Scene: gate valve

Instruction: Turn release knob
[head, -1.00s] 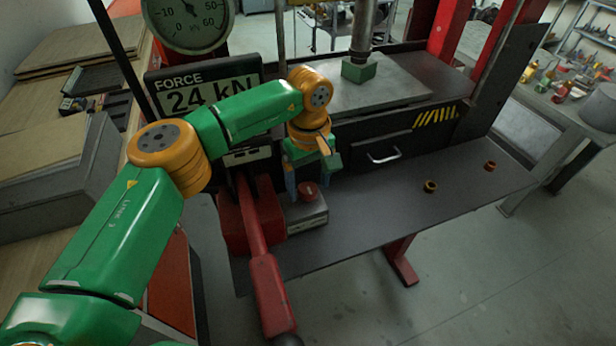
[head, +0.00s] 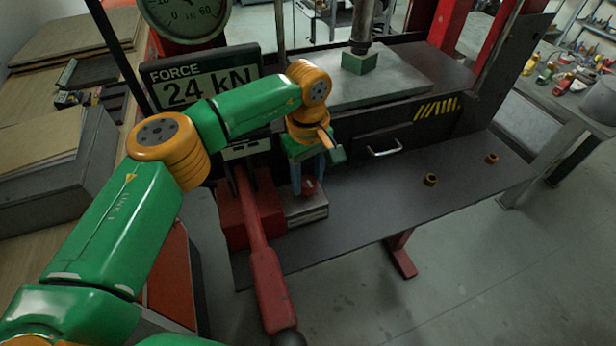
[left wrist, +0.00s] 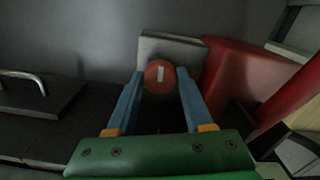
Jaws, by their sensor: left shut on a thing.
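The release knob (head: 309,187) is a small red round knob on a grey metal block (head: 306,210) beside the red pump base. In the left wrist view the knob (left wrist: 160,76) shows a white line pointing up and down in the picture. My left gripper (head: 309,184) comes down over it from above. Its two blue fingers (left wrist: 160,84) stand on either side of the knob and are shut on it. My right gripper is in neither view.
A long red lever (head: 265,270) slopes toward the front just left of the block. A display (head: 205,85) reads 24 kN. Two small brass-coloured rings (head: 430,180) lie on the dark bench to the right, which is otherwise mostly clear.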

